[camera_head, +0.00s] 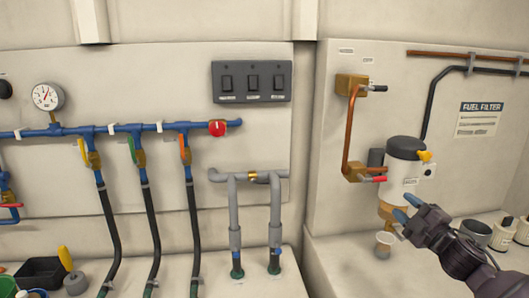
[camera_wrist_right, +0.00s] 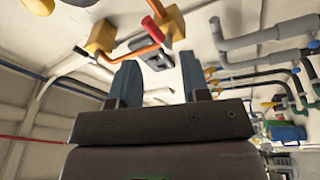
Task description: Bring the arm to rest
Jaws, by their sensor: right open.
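My right gripper (camera_head: 406,208) shows at the lower right of the head view, with its blue-tipped fingers pointing up and left. In the right wrist view my right gripper (camera_wrist_right: 159,72) has its two fingers apart, with nothing between them. In the head view it appears just below the white fuel filter (camera_head: 404,168), overlapping its lower edge; I cannot tell the distance in depth. My right arm comes in from the lower right edge. My left gripper is not in view.
A copper pipe (camera_head: 348,135) with a red-handled valve (camera_head: 372,179) runs beside the filter. Cups and bottles (camera_head: 476,233) stand on the ledge at the right. A blue manifold (camera_head: 110,129) with hoses, a switch panel (camera_head: 251,82) and grey pipes (camera_head: 234,210) fill the left wall.

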